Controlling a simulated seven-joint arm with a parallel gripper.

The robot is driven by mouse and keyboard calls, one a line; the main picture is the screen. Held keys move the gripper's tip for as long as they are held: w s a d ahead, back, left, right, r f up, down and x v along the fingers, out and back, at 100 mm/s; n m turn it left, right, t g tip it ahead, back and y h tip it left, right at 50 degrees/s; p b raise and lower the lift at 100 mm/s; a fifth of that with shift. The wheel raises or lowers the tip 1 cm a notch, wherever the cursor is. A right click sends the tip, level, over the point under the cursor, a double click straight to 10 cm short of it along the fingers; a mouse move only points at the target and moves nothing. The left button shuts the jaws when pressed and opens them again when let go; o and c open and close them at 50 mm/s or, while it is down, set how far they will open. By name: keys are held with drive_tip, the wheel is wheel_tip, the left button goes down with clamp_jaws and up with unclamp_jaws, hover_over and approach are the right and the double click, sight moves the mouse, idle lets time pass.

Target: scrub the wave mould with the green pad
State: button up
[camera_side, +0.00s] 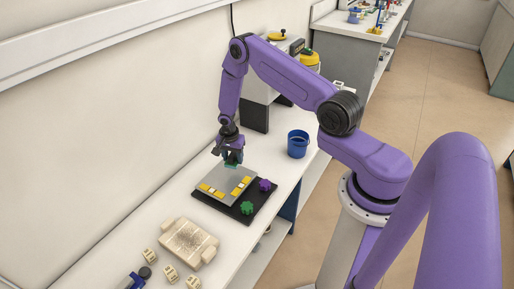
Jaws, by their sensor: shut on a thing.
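My gripper (230,153) points down over the far end of a grey plate, shut on a small green pad (233,160). The pad is at or just above the plate's far edge; I cannot tell whether it touches. The wave mould appears to be the cream block (176,245) with end tabs and a brownish speckled patch on top. It lies on the white bench, nearer the camera than my gripper and well apart from it.
The grey plate (228,179) carries yellow and white pieces on a black board (225,206), with green (247,208) and purple (264,185) knob-like pieces. A blue bucket (298,145) stands behind. Several small cream blocks (170,273) lie near the mould. White bench (130,228) is clear to its left.

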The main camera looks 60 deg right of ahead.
drive_tip(key=w+a+n, duration=0.3)
drive_tip(key=a, duration=1.5)
drive_tip(key=n, duration=0.3)
hover_over(184, 253)
drive_tip(key=w, duration=0.5)
drive_tip(key=shift+t, duration=0.3)
drive_tip(key=shift+w+d+f, duration=0.1)
drive_tip(key=shift+d+f, duration=0.05)
drive_tip(key=shift+f, duration=3.1)
drive_tip(key=shift+d+f, duration=0.15)
drive_tip(key=shift+d, duration=0.55)
drive_tip(key=shift+c, duration=0.3)
drive_tip(key=shift+d+f, duration=0.1)
drive_tip(key=shift+d, duration=3.55)
drive_tip(key=shift+s+a, duration=0.15)
drive_tip(key=shift+s, duration=1)
drive_tip(key=shift+w+a, duration=0.15)
drive_tip(key=shift+a, duration=2)
drive_tip(key=shift+w+a, duration=0.1)
drive_tip(key=shift+a, duration=2)
drive_tip(key=shift+s+a, duration=0.15)
drive_tip(key=shift+s, duration=0.9)
drive_tip(key=shift+w+d, duration=0.1)
drive_tip(key=shift+d, duration=0.85)
drive_tip(key=shift+s+d, duration=0.2)
drive_tip(key=shift+d, duration=3.2)
drive_tip(key=shift+s, duration=0.9)
drive_tip(key=shift+w+a, duration=0.2)
drive_tip(key=shift+a, duration=4.2)
wheel_tip(184, 253, up, 8)
